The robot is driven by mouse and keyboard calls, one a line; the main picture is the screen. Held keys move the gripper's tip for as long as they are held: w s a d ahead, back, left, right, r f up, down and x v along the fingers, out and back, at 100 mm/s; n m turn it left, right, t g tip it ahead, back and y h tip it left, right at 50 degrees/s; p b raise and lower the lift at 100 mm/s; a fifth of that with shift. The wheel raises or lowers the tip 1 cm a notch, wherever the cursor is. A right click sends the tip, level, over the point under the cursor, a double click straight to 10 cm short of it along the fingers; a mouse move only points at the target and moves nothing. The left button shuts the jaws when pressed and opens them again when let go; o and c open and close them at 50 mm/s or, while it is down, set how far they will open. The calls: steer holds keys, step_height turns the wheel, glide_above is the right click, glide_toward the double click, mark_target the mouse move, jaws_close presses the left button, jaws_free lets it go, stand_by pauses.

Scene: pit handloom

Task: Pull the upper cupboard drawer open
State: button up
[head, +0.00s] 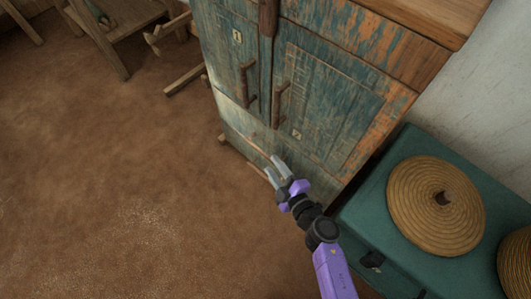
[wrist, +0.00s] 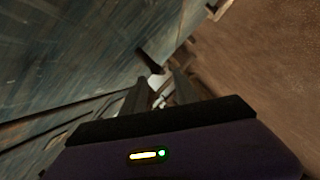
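The cupboard (head: 335,100) is worn blue-green wood with two doors, marked 1 and 2, each with an upright wooden handle. Below the doors is a plain lower front (head: 240,128) with a horizontal seam, where the drawers seem to be. My gripper (head: 273,168) is in front of this lower front, partly covering it. Its two fingers are apart with nothing visible between them. In the wrist view a dark peg-like handle (wrist: 150,62) sticks out from the blue face just beyond my fingertips (wrist: 158,92). I cannot tell which handle it is, or whether the fingers touch it.
A teal chest (head: 390,170) with round woven lids (head: 435,215) stands right of the cupboard, close to my arm. Wooden loom or bench frames (head: 110,30) stand at the upper left. The brown earth floor (head: 120,170) left of the cupboard is clear.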

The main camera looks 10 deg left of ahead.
mark_target(265, 153)
steer(key=b+x, duration=0.2)
steer(key=x, duration=0.4)
steer(key=shift+w+b, duration=0.1)
steer(key=shift+b, duration=0.2)
steer(key=shift+a, duration=0.1)
jaws_close()
stand_by(1.0)
